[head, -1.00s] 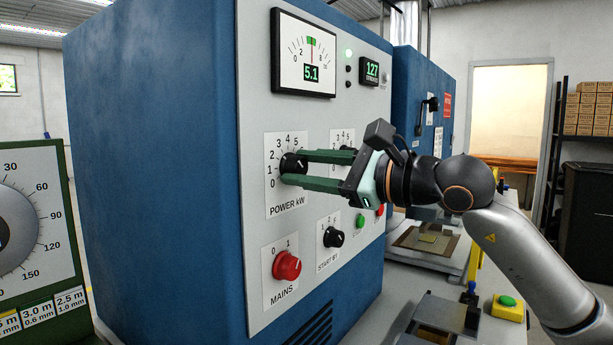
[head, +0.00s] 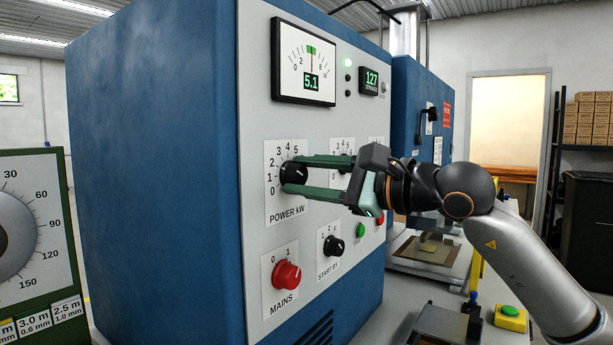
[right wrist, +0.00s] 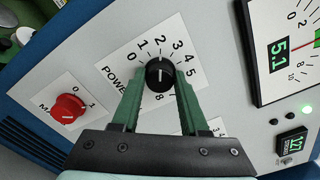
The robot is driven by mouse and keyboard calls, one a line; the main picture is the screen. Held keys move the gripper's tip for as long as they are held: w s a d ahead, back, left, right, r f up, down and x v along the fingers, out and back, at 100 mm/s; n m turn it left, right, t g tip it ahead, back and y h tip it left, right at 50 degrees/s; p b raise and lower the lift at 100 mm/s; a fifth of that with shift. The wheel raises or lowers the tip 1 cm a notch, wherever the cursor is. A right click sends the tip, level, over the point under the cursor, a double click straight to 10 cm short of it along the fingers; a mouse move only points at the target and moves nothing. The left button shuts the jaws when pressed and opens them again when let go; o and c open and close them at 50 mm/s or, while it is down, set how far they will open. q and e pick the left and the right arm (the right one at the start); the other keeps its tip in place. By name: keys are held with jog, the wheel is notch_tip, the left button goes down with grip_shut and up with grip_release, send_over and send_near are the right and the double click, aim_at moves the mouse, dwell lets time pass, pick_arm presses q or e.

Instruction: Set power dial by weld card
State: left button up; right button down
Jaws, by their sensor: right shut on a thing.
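The black power dial (head: 294,173) sits on its white scale plate, marked "POWER kW" (head: 287,214), on the grey machine front. My right gripper (head: 295,173) is shut on the dial, one finger on either side of it. The right wrist view shows the dial (right wrist: 160,73) between both green fingertips, with a white mark on its face. Which number the mark points to is hard to tell. The meter (head: 305,62) reads 5.1, its needle near the green band. I cannot make out a weld card for certain. My left gripper is out of view.
The red mains knob (head: 287,274) and black start-by knob (head: 333,245) sit below the dial. A green button (head: 361,230) is right of them. A small display (head: 370,81) reads 127. A yellow box with a green button (head: 510,317) stands on the bench at right.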

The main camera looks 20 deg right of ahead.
jog(key=shift+c, duration=2.1)
grip_release()
jog(key=shift+s+d, duration=0.35)
pick_arm(q)
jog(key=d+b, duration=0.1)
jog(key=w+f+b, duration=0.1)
jog(key=b, duration=0.1)
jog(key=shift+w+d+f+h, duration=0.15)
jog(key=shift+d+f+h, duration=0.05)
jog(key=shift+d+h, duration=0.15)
pick_arm(e)
jog(key=v, duration=1.1)
jog(key=shift+s, duration=0.25)
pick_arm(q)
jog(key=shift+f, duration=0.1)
pick_arm(e)
jog(key=shift+d, duration=0.15)
